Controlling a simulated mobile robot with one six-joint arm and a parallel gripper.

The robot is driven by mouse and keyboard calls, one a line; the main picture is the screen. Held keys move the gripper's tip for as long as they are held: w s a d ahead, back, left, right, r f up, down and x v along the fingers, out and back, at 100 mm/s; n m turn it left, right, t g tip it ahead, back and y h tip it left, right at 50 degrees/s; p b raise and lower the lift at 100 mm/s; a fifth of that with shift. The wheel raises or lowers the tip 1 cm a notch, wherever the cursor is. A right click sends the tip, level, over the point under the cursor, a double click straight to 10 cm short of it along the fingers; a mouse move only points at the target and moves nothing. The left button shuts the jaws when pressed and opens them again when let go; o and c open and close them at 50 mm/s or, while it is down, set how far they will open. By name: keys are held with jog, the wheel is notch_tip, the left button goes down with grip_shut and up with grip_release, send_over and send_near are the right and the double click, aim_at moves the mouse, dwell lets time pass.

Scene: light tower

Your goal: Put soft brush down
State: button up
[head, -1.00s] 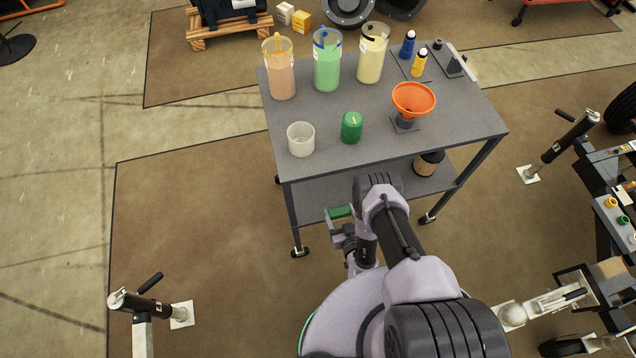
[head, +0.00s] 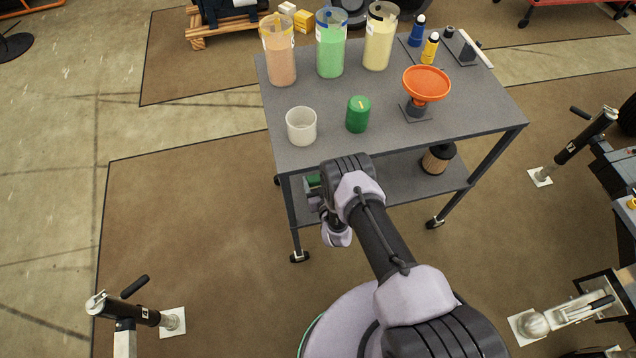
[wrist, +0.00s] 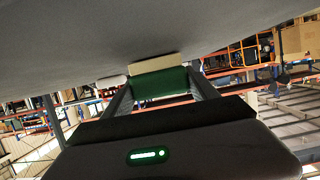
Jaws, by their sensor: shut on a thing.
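My gripper (wrist: 160,92) is shut on a green piece (wrist: 158,86), which I take to be the soft brush's handle. A pale beige block (wrist: 152,66) sits at its far side. In the head view a little of the green (head: 313,181) shows beside my wrist, at the cart's front left, below the tabletop's level in the picture. My arm hides most of the gripper there. In the wrist view a broad grey surface fills the top, close to the beige block; I cannot tell whether they touch.
The grey cart (head: 340,150) holds a white cup (head: 301,126), a green canister (head: 358,115), an orange funnel (head: 427,84) and several filled jars at the back. Its lower shelf (head: 400,184) carries a tan and black cylinder (head: 437,158). The tabletop's front right is clear.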

jog(key=shift+f, duration=0.2)
jog(key=o, duration=1.7)
jog(key=p+v, duration=0.3)
jog(key=v, duration=0.2)
jog(key=p+v, duration=0.4)
jog(key=v, duration=0.2)
jog(key=d+p+v, duration=0.1)
jog(key=p+v, duration=0.2)
jog(key=v, duration=0.3)
jog(key=shift+s+p, duration=0.15)
jog(key=shift+p, duration=0.15)
